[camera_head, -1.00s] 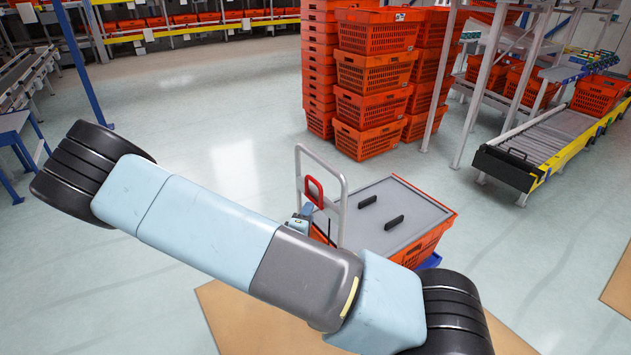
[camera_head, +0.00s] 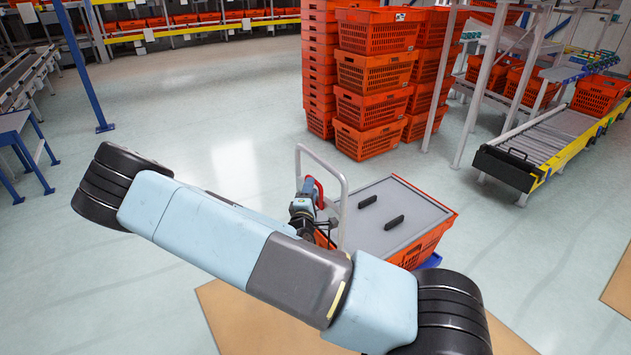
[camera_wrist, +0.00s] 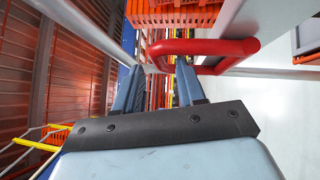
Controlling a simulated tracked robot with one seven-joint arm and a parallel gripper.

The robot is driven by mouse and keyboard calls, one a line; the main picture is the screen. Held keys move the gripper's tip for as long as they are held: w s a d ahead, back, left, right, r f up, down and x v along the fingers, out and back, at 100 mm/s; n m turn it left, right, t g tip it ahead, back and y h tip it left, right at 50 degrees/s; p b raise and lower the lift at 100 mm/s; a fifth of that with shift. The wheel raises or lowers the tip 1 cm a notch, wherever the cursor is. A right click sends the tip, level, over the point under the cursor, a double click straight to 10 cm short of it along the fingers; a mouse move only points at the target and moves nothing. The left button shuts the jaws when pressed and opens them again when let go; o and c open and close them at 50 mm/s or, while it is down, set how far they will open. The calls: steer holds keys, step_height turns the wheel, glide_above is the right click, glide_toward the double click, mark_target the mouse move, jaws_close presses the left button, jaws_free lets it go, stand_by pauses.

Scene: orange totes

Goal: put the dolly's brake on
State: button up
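The dolly stands right of the centre in the head view, with an upright grey tube handle (camera_head: 345,190). Its brake lever, a red loop (camera_head: 319,188), is at the handle's left side. My gripper (camera_head: 306,190) is beside the lever in the head view, its fingers too small there to read. In the wrist view my gripper (camera_wrist: 158,68) has its two blue fingers spread apart. The rounded end of the red lever (camera_wrist: 205,46) lies at the gap between the fingertips, and the right fingertip overlaps the loop. Whether either finger touches it I cannot tell.
An orange tote with a grey lid (camera_head: 400,215) rides on the dolly, right of the handle. Tall stacks of orange totes (camera_head: 375,75) stand behind it. A roller conveyor (camera_head: 550,150) is at the right. Open floor (camera_head: 220,155) lies to the left.

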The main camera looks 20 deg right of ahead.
steer(key=shift+x, duration=2.35)
steer(key=shift+c, duration=0.3)
jaws_close()
steer(key=shift+s, duration=0.1)
